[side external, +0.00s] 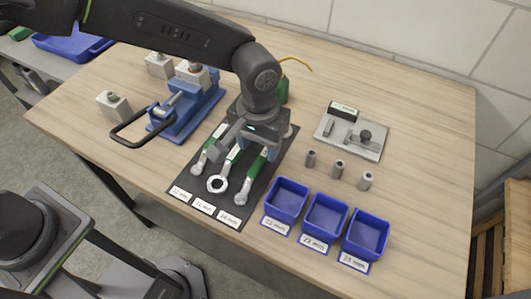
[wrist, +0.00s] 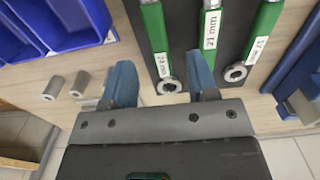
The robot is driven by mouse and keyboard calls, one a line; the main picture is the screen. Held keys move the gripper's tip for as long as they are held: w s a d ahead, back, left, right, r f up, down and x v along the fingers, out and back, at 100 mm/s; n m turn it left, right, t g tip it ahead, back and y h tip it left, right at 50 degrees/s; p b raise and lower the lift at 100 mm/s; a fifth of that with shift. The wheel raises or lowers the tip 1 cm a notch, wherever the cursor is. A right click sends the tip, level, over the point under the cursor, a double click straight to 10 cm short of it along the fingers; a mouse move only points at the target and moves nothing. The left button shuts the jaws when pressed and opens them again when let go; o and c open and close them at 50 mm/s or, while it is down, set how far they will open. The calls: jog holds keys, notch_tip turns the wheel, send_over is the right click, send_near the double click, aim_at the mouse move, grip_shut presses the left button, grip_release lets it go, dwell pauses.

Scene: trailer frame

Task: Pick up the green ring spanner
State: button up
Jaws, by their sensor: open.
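The green ring spanner, with a large open ring (side external: 217,184) at its near end, lies in the middle of three green-handled tools on a black mat (side external: 180,207). In the wrist view its handle (wrist: 209,25) carries a 21 mm label, and its lower end is partly hidden near a finger. My gripper (side external: 243,152) is open and empty above the tools, hiding part of the handles in the side view. In the wrist view my gripper (wrist: 162,78) has its blue fingers apart, around the near end of the 24 mm tool (wrist: 157,40). I cannot tell the height.
Blue bins (side external: 287,199) and several metal sockets (side external: 338,168) are right of the mat. A blue clamp fixture (side external: 185,115) stands to the left. A grey plate with parts (side external: 352,138) lies at the back right. The table (side external: 420,120) is clear at the far right.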

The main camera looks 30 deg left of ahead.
aim_at(261, 159)
notch_tip(261, 159, down, 5)
jog(key=shift+d+f, duration=0.1)
dwell(0.3)
grip_shut()
dwell(0.4)
